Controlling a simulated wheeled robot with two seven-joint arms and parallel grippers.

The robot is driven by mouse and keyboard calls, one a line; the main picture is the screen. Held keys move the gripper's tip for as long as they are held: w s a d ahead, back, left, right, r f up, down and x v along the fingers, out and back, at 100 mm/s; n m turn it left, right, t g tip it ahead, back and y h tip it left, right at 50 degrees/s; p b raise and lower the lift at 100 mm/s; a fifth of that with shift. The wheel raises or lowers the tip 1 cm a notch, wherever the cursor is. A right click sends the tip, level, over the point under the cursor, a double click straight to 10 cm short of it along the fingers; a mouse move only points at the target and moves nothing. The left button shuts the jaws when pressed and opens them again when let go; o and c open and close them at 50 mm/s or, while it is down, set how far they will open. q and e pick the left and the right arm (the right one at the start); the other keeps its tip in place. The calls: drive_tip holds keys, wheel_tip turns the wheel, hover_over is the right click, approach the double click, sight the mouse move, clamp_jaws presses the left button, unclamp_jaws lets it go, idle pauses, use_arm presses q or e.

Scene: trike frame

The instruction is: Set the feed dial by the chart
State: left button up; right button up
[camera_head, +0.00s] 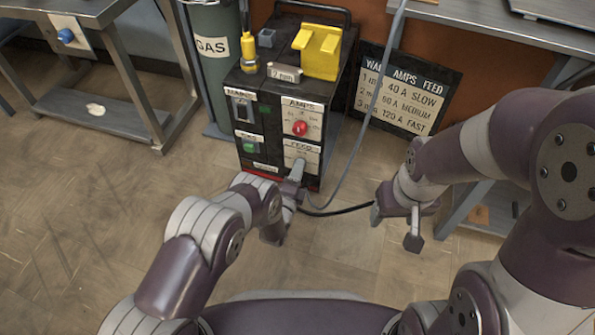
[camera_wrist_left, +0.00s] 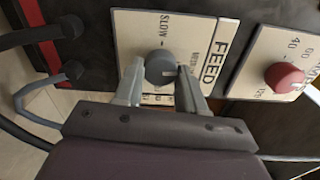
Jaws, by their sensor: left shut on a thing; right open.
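The welder box (camera_head: 258,110) stands on the floor with a red amps dial (camera_head: 299,128) on its front; the feed panel (camera_head: 303,150) is below. My left gripper (camera_head: 297,178) is at that panel. In the left wrist view its fingers are shut on the grey feed dial (camera_wrist_left: 160,68), whose pale mark faces the "MEDIUM" lettering; "SLOW" shows above it. The chart (camera_head: 405,90) reads 1 mm 40 A slow, 2 mm medium, 3 mm 120 A fast. A "2 mm" tag (camera_head: 284,72) sits on the box top. My right gripper (camera_head: 395,228) is open and empty, right of the box.
A green gas cylinder (camera_head: 214,60) stands left of the box. A grey cable hangs in front of the chart, and a black one lies near my grippers. Benches flank both sides.

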use_arm(q)
drive_tip(key=shift+m, duration=0.5)
drive_tip(key=o, duration=1.1)
drive_tip(key=shift+c, duration=0.2)
drive_tip(key=shift+f, duration=0.1)
use_arm(e)
drive_tip(key=shift+s+f, duration=0.1)
